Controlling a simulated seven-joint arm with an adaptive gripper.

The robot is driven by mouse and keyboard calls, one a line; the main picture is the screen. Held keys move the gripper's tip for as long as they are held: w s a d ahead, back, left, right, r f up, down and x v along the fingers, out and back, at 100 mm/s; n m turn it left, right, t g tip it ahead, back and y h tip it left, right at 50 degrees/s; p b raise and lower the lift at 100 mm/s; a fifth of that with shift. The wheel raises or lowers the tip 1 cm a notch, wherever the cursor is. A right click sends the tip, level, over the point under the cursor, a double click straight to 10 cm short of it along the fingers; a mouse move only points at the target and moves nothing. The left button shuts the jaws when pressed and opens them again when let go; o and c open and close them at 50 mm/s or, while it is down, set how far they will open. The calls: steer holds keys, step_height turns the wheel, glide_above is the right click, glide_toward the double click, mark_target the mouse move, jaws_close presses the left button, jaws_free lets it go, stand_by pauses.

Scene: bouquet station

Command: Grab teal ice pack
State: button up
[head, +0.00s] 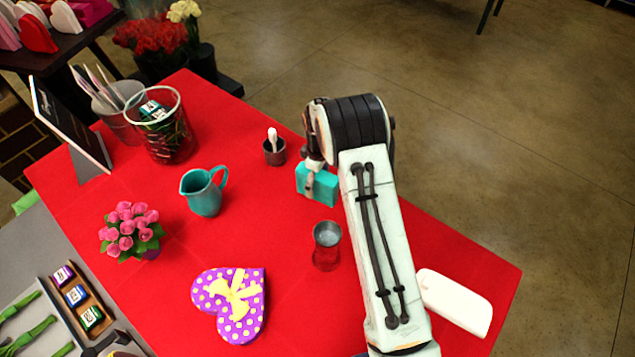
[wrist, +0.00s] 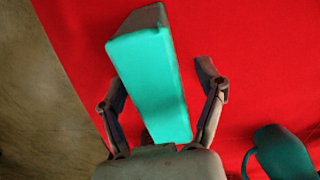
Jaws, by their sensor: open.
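The teal ice pack (head: 318,186) is a box-shaped block on the red table, near its far right edge. In the wrist view the teal ice pack (wrist: 152,75) stretches up between my fingers, its near end close to the palm. My gripper (wrist: 160,82) is open, with one finger on each side of the pack. The left finger is very close to the pack's side, and I cannot tell if it touches. A gap of red table shows between the pack and the right finger. In the head view my gripper (head: 313,178) is over the pack and partly hides it.
A metal cup (head: 327,246) stands in front. A heart-shaped box (head: 230,302), rose pot (head: 130,232), wire basket (head: 165,130) and white board (head: 455,302) are farther off.

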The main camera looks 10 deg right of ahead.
steer(key=shift+f, duration=0.2)
jaws_close()
steer(key=shift+r, duration=0.1)
